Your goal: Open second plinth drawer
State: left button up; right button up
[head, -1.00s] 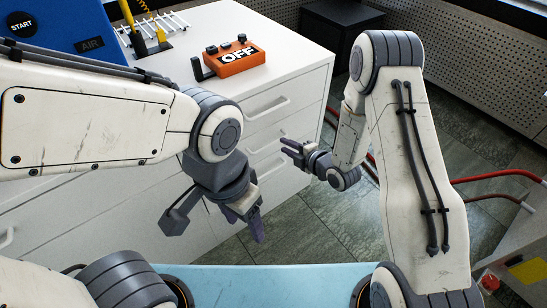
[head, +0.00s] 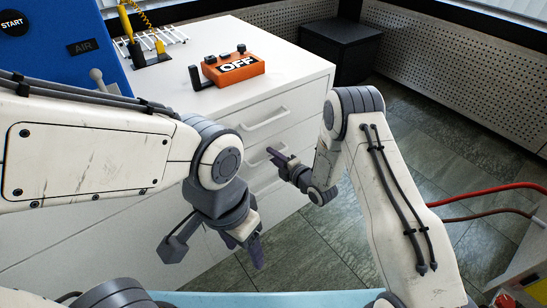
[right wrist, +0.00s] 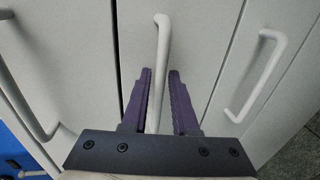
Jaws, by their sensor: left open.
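The white plinth (head: 300,77) has a stack of drawers with light bar handles on its front. The second drawer's handle (right wrist: 160,70) runs between the two purple fingers of my right gripper (right wrist: 160,75) in the right wrist view. These fingers are apart, with a gap on either side of the bar. The drawer front looks flush with its neighbours. In the head view my right gripper (head: 276,158) is at the drawer front and partly hides this handle. My left gripper (head: 250,242) is open and empty, low in front of the plinth.
The top drawer handle (head: 265,119) is just above my right gripper. An orange OFF box (head: 235,68) and a blue machine (head: 70,45) stand on the plinth. A black cabinet (head: 340,50) stands behind. Red hoses (head: 485,191) lie at the right; tiled floor is open between.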

jog(key=shift+w+a, duration=0.15)
grip_shut()
dwell(1.4)
